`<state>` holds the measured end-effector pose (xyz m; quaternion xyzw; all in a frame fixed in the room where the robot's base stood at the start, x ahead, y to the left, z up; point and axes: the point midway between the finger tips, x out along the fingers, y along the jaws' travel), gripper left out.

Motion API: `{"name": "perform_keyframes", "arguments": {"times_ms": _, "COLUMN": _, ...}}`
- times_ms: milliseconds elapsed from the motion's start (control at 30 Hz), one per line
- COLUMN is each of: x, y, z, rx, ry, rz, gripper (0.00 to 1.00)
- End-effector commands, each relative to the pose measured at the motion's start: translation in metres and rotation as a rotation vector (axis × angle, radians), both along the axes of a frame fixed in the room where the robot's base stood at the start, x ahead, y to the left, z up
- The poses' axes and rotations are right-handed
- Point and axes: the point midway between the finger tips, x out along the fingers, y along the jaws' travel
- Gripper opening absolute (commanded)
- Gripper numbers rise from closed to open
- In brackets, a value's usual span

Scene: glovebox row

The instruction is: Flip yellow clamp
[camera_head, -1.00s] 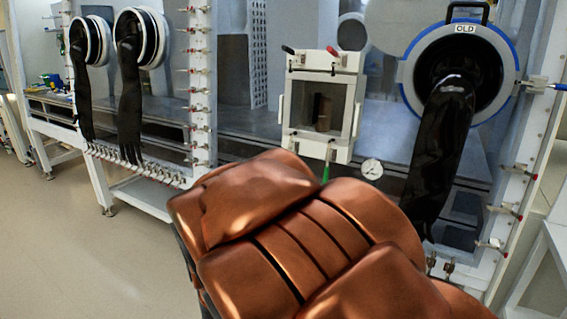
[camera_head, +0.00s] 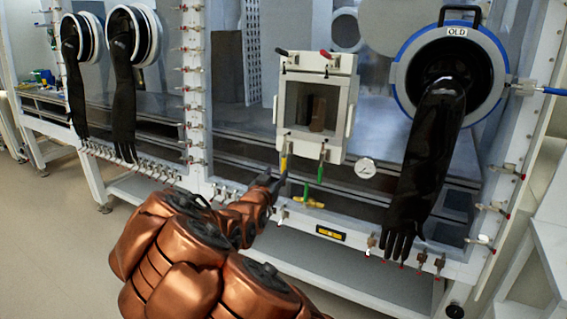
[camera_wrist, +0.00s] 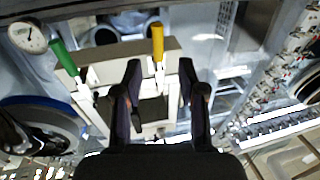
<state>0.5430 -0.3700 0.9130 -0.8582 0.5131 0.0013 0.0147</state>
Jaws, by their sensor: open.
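The yellow clamp (camera_head: 284,163) hangs at the lower left of the white box door, its handle pointing down. In the wrist view the yellow handle (camera_wrist: 158,42) points up, with its metal stem running down between my fingers as seen from the camera. My gripper (camera_head: 271,181) is just below and left of the yellow clamp. In the wrist view my gripper (camera_wrist: 160,72) is open, one finger on each side of the clamp's line. I see no contact; the exact depth gap cannot be told.
A green-handled clamp (camera_head: 321,171) hangs right of the yellow one. A round gauge (camera_head: 365,168) and a black glove (camera_head: 425,165) are to the right. Another yellow handle (camera_head: 308,203) sits lower down.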

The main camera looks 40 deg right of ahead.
Motion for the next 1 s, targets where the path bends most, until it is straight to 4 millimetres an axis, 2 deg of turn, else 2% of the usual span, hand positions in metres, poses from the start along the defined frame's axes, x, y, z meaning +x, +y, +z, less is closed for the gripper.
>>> {"name": "perform_keyframes", "arguments": {"times_ms": 267, "x": 0.005, "y": -0.015, "z": 0.003, "rx": -0.018, "ry": -0.01, "rz": -0.008, "gripper": 0.4}}
{"name": "perform_keyframes", "arguments": {"times_ms": 700, "x": 0.025, "y": -0.054, "z": 0.003, "rx": -0.016, "ry": -0.006, "rz": -0.008, "gripper": 0.4}}
{"name": "perform_keyframes", "arguments": {"times_ms": 1000, "x": 0.035, "y": -0.069, "z": 0.002, "rx": -0.016, "ry": -0.007, "rz": -0.006, "gripper": 0.4}}
